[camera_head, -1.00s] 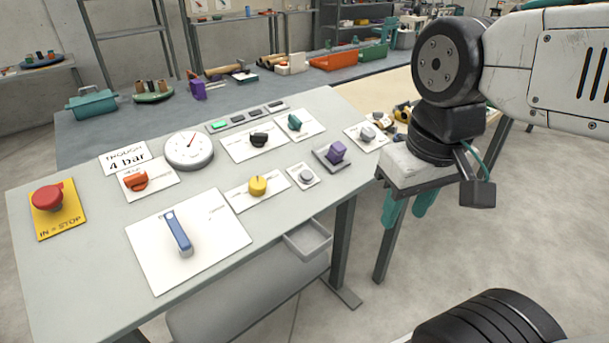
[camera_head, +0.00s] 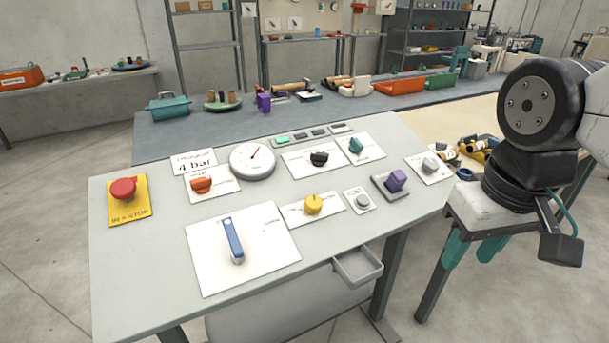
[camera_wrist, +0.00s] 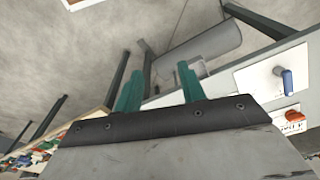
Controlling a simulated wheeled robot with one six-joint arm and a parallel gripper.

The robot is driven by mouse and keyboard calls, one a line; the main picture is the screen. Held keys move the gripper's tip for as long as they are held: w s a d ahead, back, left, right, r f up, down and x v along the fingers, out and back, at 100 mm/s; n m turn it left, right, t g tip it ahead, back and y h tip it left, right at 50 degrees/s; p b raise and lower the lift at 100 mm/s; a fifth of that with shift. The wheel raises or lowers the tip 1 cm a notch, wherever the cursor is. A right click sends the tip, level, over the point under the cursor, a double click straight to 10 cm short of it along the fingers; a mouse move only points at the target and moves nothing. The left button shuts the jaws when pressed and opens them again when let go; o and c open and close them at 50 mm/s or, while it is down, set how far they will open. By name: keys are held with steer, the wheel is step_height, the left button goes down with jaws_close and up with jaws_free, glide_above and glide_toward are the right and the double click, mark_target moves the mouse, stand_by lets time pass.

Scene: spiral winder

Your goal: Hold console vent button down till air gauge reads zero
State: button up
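The console (camera_head: 140,268) is a grey sloped desk. Its round white air gauge (camera_head: 253,163) has a needle pointing up and slightly right, not at a readable number. A small round grey button (camera_head: 362,201) sits on a white plate at the right of the middle row; its label is too small to read, so I cannot confirm it is the vent button. Nothing touches it. My gripper (camera_head: 474,250) hangs beyond the console's right edge, its teal fingers pointing down, apart and empty. The fingers also show open in the wrist view (camera_wrist: 159,75).
A sign (camera_head: 194,162) reads 4 bar. A small tray (camera_head: 358,266) juts from the front edge. A bench stands behind.

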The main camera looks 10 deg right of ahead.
stand_by(0.3)
jaws_close()
stand_by(1.6)
